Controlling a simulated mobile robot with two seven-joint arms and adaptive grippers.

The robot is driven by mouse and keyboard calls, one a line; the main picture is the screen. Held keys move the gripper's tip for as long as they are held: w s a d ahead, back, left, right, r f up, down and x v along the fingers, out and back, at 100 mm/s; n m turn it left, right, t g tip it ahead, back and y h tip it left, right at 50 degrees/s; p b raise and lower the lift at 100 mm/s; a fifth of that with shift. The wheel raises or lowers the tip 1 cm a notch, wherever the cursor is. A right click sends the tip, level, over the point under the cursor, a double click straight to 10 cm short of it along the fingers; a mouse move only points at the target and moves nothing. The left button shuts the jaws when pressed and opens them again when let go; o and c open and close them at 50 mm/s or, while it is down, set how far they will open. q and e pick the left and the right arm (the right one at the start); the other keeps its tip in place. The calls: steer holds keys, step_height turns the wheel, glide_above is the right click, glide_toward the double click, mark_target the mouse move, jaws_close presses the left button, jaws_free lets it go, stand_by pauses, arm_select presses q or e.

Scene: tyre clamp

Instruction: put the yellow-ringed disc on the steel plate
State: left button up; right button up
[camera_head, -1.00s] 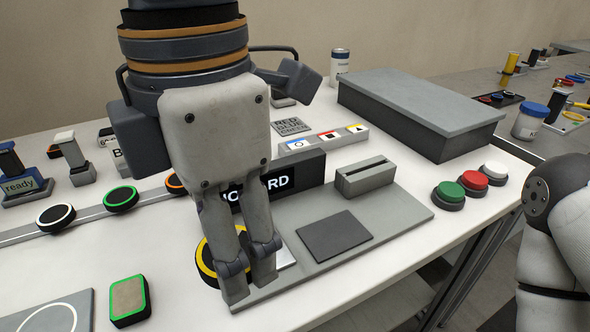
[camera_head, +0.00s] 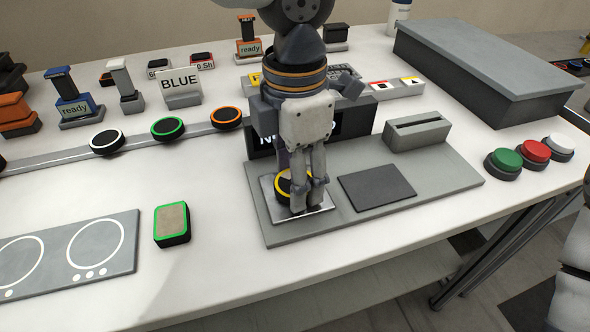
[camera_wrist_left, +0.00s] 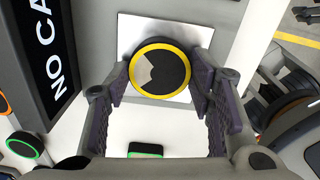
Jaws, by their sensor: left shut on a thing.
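The yellow-ringed disc (camera_head: 281,187) is black with a yellow rim and is partly hidden behind my left fingers in the head view. My left gripper (camera_head: 308,203) points down and is shut on it. In the left wrist view the disc (camera_wrist_left: 160,72) lies between the two fingertips, with a pale notched shape on its top. The bright square steel plate (camera_head: 283,211) lies under the disc, on the left end of a grey base. The plate (camera_wrist_left: 130,35) shows around the disc in the wrist view. I cannot tell whether disc and plate touch. My right gripper is out of view.
A dark sign (camera_head: 356,120) stands behind the plate. A dark square pad (camera_head: 377,187) and a slotted grey block (camera_head: 416,131) share the base. A green-rimmed block (camera_head: 172,224) stands at left. Red, green and white buttons (camera_head: 535,151) are at right. The table front is clear.

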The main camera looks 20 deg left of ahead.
arm_select(q)
steer(key=o, duration=1.2)
steer(key=shift+f, duration=0.1)
steer(key=shift+c, duration=0.2)
step_height(320, 180, up, 12)
